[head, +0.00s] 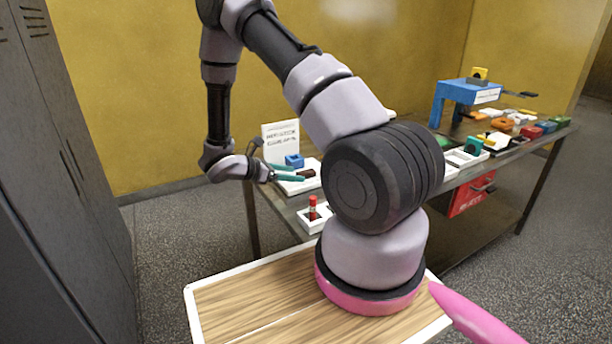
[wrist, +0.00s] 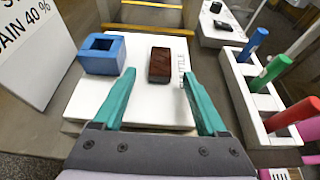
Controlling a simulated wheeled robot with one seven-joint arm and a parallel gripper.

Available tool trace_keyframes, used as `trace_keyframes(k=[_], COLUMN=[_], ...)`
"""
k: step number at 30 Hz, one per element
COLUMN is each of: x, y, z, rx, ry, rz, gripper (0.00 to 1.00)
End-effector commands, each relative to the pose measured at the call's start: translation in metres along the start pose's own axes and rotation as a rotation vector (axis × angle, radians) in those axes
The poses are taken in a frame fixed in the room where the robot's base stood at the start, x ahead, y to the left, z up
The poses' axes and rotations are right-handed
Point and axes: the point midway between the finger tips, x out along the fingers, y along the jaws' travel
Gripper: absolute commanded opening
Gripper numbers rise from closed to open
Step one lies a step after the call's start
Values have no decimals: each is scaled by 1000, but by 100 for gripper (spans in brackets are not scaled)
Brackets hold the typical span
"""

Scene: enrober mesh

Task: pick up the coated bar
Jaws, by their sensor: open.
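The coated bar (wrist: 160,65) is a small dark brown block lying on a white board with lettering (wrist: 152,105) in the wrist view. In the head view the bar (head: 307,173) shows small on the same board, just beyond my fingertips. My gripper (wrist: 161,82) has teal fingers, spread apart and empty. The fingers point toward the bar from its near side, one on each side of its line; the bar looks to be at or slightly beyond the tips. I cannot tell the exact height of the fingers over the board. My gripper (head: 286,173) comes in from the left in the head view.
A blue open-topped block (wrist: 101,55) stands on the board left of the bar. A white sign (wrist: 32,50) stands further left. A white rack (wrist: 250,105) with blue, green and red upright sticks is on the right. Machines and coloured items fill the table's far right end.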

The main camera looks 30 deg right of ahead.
Motion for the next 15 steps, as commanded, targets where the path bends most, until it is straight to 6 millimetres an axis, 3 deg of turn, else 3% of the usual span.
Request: trace_keyframes(k=[4,11,15], x=[14,15,15], y=[0,0,0], z=[0,0,0], rx=[1,1,1], ry=[2,2,2], rz=[1,3,3], gripper=[75,75,25])
